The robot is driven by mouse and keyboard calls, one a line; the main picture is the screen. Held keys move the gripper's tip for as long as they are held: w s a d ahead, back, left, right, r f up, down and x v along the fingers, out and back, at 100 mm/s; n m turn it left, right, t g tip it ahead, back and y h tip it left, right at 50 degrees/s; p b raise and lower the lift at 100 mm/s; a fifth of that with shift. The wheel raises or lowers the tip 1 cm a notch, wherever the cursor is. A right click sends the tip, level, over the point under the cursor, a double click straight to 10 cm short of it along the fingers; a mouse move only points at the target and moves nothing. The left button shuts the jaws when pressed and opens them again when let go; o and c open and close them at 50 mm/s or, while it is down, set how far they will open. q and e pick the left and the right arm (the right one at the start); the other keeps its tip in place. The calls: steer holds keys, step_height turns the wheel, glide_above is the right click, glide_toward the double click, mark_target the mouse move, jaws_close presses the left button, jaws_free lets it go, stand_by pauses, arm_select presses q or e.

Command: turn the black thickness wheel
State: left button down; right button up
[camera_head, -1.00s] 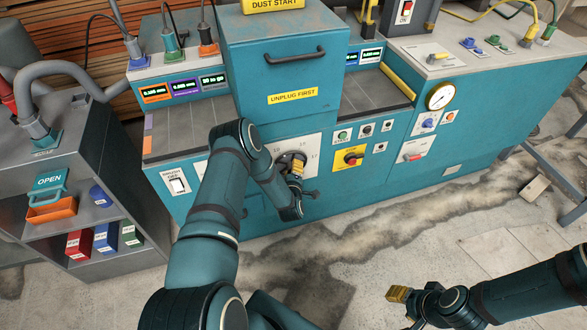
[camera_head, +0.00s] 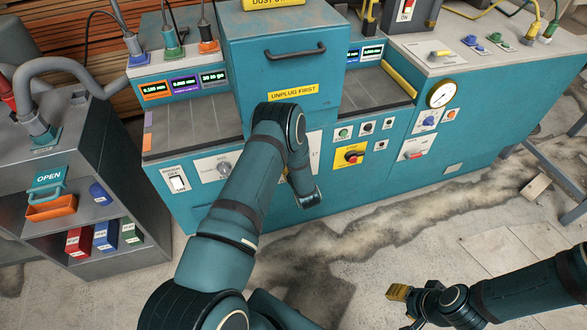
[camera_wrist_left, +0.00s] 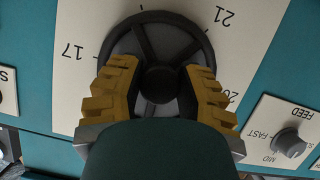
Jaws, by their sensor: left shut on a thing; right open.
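The black thickness wheel (camera_wrist_left: 159,29) fills the upper middle of the left wrist view. It is a spoked handwheel on a white dial plate (camera_wrist_left: 78,55) with numbers such as 17, 20 and 21. My left gripper (camera_wrist_left: 162,82) has its two yellow fingers on either side of the wheel's hub, shut on the wheel. In the head view my left arm hides the wheel and the left gripper's fingers. My right gripper (camera_head: 400,294) is open and empty above the floor at the lower right, away from the machine.
The teal machine (camera_head: 290,85) carries a feed knob (camera_wrist_left: 288,143) beside the dial plate. A yellow panel with a red knob (camera_head: 353,157) is right of my left arm. A grey shelf unit (camera_head: 95,150) stands at left.

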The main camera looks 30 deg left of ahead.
arm_select(q)
steer(key=m+g+y, duration=0.1)
steer(key=m+b, duration=0.1)
steer(key=m, duration=0.1)
steer(key=shift+w+r+m+g+y, duration=0.1)
steer(key=shift+m+g+y, duration=0.2)
steer(key=shift+g+y, duration=0.1)
steer(key=m+g+y, duration=0.1)
steer(key=m+y, duration=0.1)
steer(key=m, duration=0.2)
steer(key=shift+a, duration=0.1)
steer(key=shift+g, duration=0.3)
stand_by(0.3)
steer(key=c, duration=0.6)
jaws_free()
steer(key=shift+o, duration=0.2)
steer(key=shift+s, duration=0.2)
steer(key=v, duration=1.2)
